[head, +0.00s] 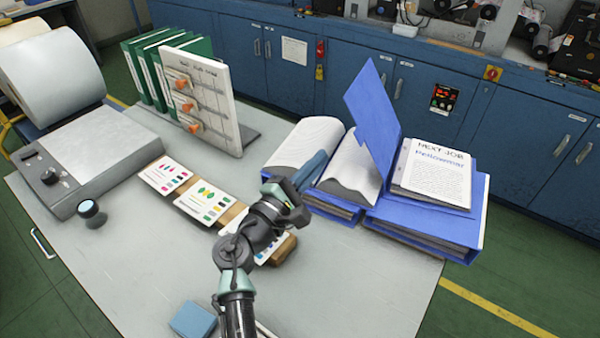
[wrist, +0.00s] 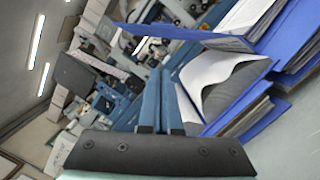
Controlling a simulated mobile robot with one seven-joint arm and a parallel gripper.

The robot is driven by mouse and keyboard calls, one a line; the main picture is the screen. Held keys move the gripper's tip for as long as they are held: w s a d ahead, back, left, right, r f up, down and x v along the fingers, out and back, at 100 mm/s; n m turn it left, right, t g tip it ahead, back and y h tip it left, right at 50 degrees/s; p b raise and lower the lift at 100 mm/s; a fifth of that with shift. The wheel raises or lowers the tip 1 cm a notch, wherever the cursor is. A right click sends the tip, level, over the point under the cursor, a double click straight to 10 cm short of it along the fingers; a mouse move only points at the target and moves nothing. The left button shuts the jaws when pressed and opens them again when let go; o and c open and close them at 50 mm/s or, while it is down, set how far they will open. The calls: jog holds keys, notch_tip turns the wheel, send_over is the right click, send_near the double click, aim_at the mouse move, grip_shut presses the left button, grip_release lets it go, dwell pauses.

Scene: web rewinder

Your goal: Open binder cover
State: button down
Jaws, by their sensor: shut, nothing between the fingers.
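A blue binder lies on the table with its curved white pages (head: 352,182) showing. A blue cover panel (head: 372,108) stands steeply raised and tilted, between these pages and a blue binder (head: 425,222) bearing a "NEXT JOB" sheet (head: 437,172). In the wrist view the curved pages (wrist: 203,72) and a blue panel (wrist: 185,36) show at the right. My gripper (head: 318,163) is shut and empty, its blue fingers over the left part of the open pages. It also shows in the wrist view (wrist: 162,78). I cannot tell whether the fingers touch the pages.
Printed colour cards (head: 205,202) lie left of my arm. A board with orange clips (head: 208,95) and green binders (head: 150,65) stand at the back left. A grey device (head: 85,158) and a light blue block (head: 193,320) are on the table. Blue cabinets (head: 270,85) stand behind.

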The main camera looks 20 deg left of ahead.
jog(key=x, duration=0.4)
jog(key=shift+s, duration=0.1)
jog(key=shift+d+r+p, duration=0.75)
jog(key=shift+d+p, duration=0.15)
jog(key=shift+d, duration=0.2)
jog(key=shift+s+d+r, duration=0.1)
jog(key=shift+d+r, duration=0.15)
jog(key=shift+d, duration=0.3)
jog(key=d+r+m, duration=0.1)
jog(key=d+r+m+p, duration=0.1)
jog(key=m, duration=0.1)
jog(key=shift+d+g+h, duration=0.3)
jog(key=shift+g, duration=0.1)
jog(key=shift+f, duration=0.1)
